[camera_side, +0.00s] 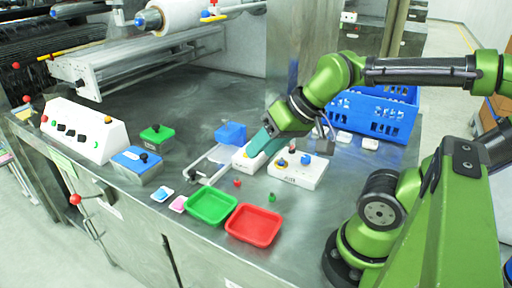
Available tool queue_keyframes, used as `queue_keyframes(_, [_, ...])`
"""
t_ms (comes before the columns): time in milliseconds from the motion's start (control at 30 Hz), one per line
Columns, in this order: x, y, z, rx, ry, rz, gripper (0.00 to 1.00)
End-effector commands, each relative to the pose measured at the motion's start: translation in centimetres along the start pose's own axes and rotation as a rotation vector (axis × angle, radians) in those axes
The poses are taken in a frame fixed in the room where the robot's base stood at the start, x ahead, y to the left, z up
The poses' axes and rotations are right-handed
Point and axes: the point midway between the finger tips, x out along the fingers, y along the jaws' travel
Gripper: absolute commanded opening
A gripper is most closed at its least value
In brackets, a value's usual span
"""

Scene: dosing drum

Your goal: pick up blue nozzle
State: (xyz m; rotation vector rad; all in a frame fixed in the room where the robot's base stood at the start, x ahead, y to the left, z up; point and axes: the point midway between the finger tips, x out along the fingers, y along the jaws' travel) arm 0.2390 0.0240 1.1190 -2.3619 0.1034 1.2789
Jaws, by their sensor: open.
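A small blue piece (305,159), which looks like the blue nozzle, stands on the right white block (300,178). My gripper (257,146) has teal fingers pointing down and to the left, over the left white block (241,160). It is open, to the left of the blue piece and apart from it in the picture. The gap between the fingers is too small to make out, and part of the left block is hidden by the gripper.
A green tray (190,215) and a red tray (278,237) sit at the front. A small red piece (237,183) and a green one (272,198) lie nearby. A blue box (230,133) is behind; a blue crate (408,119) stands back right. The steel table's (315,215) front right is clear.

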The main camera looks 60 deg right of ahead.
Motion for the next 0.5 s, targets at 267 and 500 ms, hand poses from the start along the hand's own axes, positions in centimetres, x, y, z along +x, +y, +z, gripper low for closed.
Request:
queue_keyframes(267, [2.6, 7.5, -7.1, -0.062, -0.152, 0.207, 0.44])
queue_keyframes(500, [3.5, 15.9, -11.9, -0.52, -0.408, 0.236, 0.44])
